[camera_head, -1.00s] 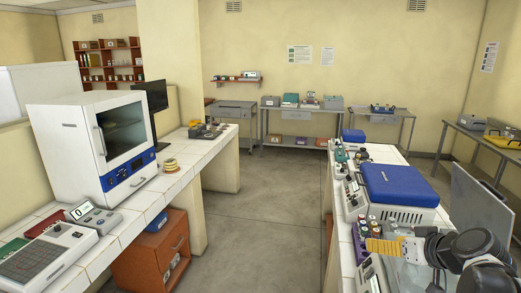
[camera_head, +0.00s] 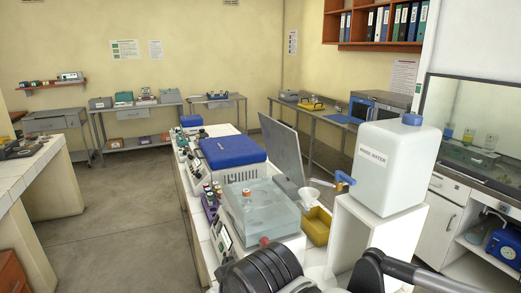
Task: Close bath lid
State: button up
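The water bath (camera_head: 262,207) stands on the white tiled bench in the middle, with a clear bluish basin. A flat grey panel (camera_head: 283,155), which looks like its lid, stands raised and tilted along its far right side, so the bath is open. Dark, rounded parts of my arm reach in at the bottom edge, in front of the near end of the bath. My gripper's fingers cannot be made out. A small orange-red piece shows just above the dark parts, and I cannot tell what it belongs to.
A white rinse water tank (camera_head: 385,165) on a white stand is close on the right. A white funnel (camera_head: 309,195) and yellow bin (camera_head: 317,226) sit between it and the bath. A blue-lidded device (camera_head: 232,151) is behind the bath. Small bottles stand left. The floor aisle left is clear.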

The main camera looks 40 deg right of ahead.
aim_at(286, 146)
jog(key=k+l, duration=0.15)
jog(key=l, duration=0.2)
jog(key=k+l, duration=0.1)
jog(key=l, duration=0.25)
jog(key=k+l, duration=0.15)
jog(key=l, duration=0.2)
jog(key=k+l, duration=0.15)
jog(key=l, duration=0.2)
jog(key=k+l, duration=0.1)
jog(key=l, duration=0.25)
